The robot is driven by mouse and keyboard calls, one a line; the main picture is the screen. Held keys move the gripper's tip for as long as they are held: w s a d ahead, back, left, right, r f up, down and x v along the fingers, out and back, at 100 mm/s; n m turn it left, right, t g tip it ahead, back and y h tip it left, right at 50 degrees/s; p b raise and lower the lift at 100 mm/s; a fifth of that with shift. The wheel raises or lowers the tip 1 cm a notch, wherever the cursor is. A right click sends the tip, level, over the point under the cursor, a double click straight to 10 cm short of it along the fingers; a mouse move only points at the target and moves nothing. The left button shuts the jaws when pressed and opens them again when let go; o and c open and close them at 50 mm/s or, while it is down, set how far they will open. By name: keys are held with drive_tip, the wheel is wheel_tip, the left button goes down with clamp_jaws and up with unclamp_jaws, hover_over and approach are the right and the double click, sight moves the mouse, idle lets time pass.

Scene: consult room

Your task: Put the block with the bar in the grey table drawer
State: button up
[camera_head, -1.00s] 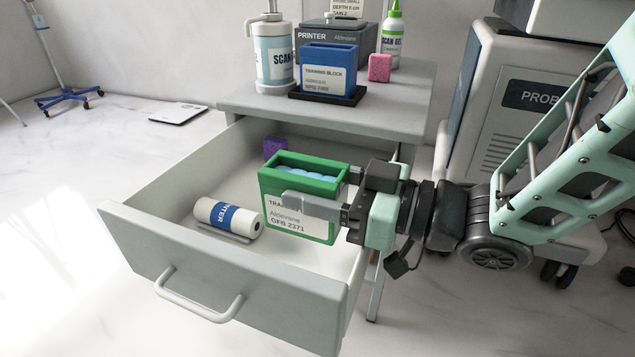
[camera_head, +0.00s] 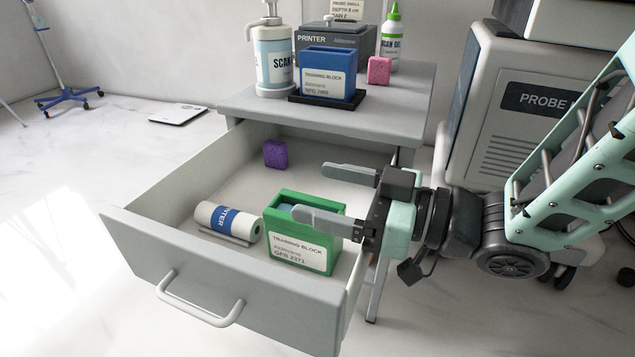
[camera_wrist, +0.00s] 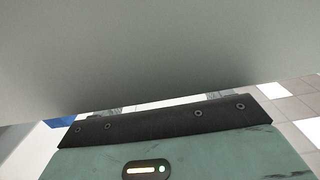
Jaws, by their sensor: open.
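A green training block (camera_head: 297,262) with a white label reading GFB 2371 sits inside the open grey table drawer (camera_head: 225,265), near its right front. My gripper (camera_head: 322,190) is open and empty, with its fingers pointing left above the block. The near finger overlaps the block's upper part in the picture and hides part of its top opening. A blue training block (camera_head: 328,75) stands on a black tray (camera_head: 345,98) on the table top (camera_head: 228,98). I cannot make out a bar on either block. The wrist view shows mainly a plain grey surface.
In the drawer, a paper roll (camera_head: 226,222) lies left of the green block and a purple sponge (camera_head: 275,153) is at the back. The table holds a pump bottle (camera_head: 274,60), a printer (camera_head: 310,40), a pink sponge (camera_head: 379,70) and a gel bottle (camera_head: 392,40). A probe cabinet (camera_head: 500,110) stands right.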

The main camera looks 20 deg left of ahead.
drive_tip(key=d+p, duration=0.4)
drive_tip(key=d, duration=0.6)
drive_tip(key=shift+s+r, duration=0.25)
drive_tip(key=shift+s, duration=0.15)
drive_tip(key=shift+d, duration=0.1)
